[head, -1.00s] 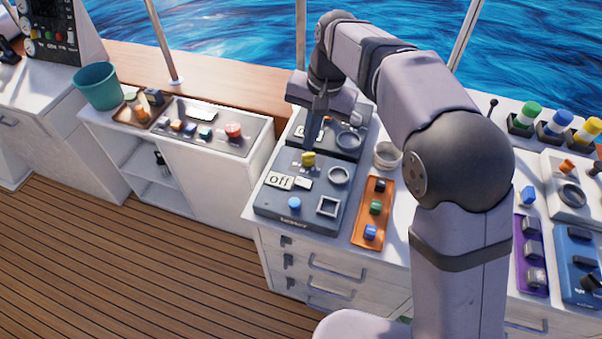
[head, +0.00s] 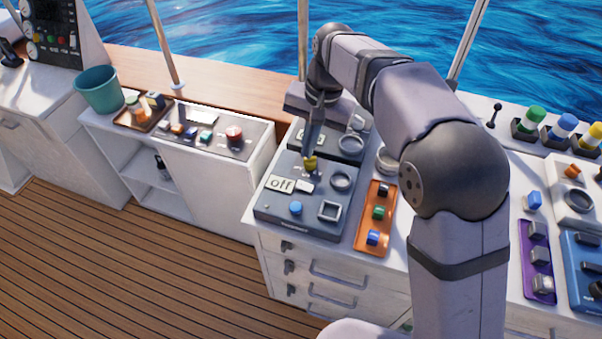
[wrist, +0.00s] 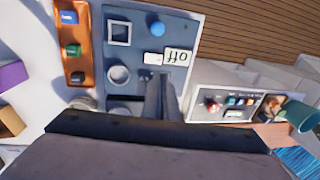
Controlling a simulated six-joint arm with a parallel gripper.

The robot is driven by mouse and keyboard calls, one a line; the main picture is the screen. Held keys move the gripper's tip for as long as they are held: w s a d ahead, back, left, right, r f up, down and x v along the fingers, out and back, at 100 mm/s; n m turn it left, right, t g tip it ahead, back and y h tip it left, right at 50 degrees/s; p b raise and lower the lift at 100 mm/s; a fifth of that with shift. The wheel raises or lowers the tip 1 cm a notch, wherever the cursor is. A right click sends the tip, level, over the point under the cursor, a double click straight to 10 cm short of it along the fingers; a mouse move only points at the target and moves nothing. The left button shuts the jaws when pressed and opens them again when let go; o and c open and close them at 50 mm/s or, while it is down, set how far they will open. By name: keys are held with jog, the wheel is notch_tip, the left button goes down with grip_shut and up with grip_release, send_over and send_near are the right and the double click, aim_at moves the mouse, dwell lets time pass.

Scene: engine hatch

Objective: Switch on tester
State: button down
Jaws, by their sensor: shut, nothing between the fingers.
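The tester (head: 265,205) is a grey-blue panel on the white counter. Its small display (head: 281,184) reads "off", and the display also shows in the wrist view (wrist: 178,57). A blue round button (head: 295,208), a round ring (head: 341,180) and a square frame (head: 329,211) are on its face. A yellow knob (head: 311,164) stands near its back edge. My gripper (head: 309,153) is shut and empty, pointing down with its tips at or just above the yellow knob. I cannot tell whether they touch. In the wrist view the fingers (wrist: 161,95) hide the knob.
An orange tray (head: 362,240) with several coloured blocks lies right of the tester. A second dark panel (head: 349,145) sits directly behind it. A lower cabinet with a control panel (head: 205,140) and a teal bucket (head: 97,88) are at left.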

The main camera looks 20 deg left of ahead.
aim_at(304, 185)
jog(key=f+p, duration=0.1)
jog(key=f, duration=0.2)
jog(key=a+f+p, duration=0.1)
jog(key=f, duration=0.3)
jog(key=f+p, duration=0.1)
jog(key=f, duration=0.3)
jog(key=shift+a+f, duration=0.2)
jog(key=shift+a, duration=0.15)
jog(key=shift+a+p, duration=0.1)
jog(key=shift+p, duration=0.35)
jog(key=shift+a+h+p, duration=0.1)
jog(key=shift+h+p, duration=0.2)
jog(key=shift+p, duration=0.05)
jog(key=shift+f, duration=0.2)
jog(key=shift+d, duration=0.2)
jog(key=shift+d+r, duration=0.2)
jog(key=shift+d, duration=0.45)
